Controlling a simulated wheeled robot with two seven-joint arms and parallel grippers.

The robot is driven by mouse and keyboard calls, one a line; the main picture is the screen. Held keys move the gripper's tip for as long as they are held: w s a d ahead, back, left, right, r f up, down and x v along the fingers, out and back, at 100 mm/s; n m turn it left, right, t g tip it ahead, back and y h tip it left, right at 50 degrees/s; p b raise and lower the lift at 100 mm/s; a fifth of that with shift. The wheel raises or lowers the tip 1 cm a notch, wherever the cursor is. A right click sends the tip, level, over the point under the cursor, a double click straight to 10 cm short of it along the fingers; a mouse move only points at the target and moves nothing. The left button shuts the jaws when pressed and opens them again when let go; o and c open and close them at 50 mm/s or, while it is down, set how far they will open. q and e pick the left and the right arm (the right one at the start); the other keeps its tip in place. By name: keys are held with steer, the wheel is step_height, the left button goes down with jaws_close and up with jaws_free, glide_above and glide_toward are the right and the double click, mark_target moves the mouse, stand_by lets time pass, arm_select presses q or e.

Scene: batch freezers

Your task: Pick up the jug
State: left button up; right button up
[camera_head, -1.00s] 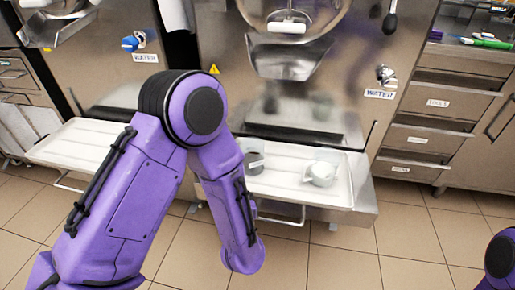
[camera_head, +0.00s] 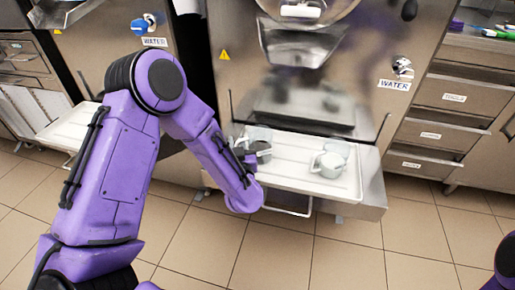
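A pale, see-through jug (camera_head: 329,161) stands on the right half of the white tray (camera_head: 295,183) under the middle freezer. My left gripper (camera_head: 247,157) shows only as small dark parts beside the dark vessel. The forearm hides most of it, so its opening and any contact are unclear. My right gripper is out of view; only a purple piece of my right arm shows at the lower right.
The freezer's steel front and spout (camera_head: 300,48) rise behind the tray. Another white tray (camera_head: 72,128) is at the left. Drawers (camera_head: 445,131) stand at the right. The tiled floor (camera_head: 340,255) in front is clear.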

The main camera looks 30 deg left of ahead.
arm_select(q)
jaws_close()
steer(key=shift+r, duration=0.15)
steer(key=shift+s+r+p, duration=0.15)
steer(key=shift+r+p, duration=0.2)
steer(key=shift+r, duration=0.1)
step_height(320, 180, up, 6)
steer(key=p, duration=0.2)
steer(key=s+d+p, duration=0.2)
steer(key=s+p, duration=0.2)
steer(key=s, duration=0.5)
steer(key=s+d+p, duration=0.2)
steer(key=s+p, duration=0.3)
steer(key=s, duration=0.5)
steer(key=shift+d+p, duration=0.3)
steer(key=shift+d, duration=0.05)
steer(key=shift+f, duration=0.1)
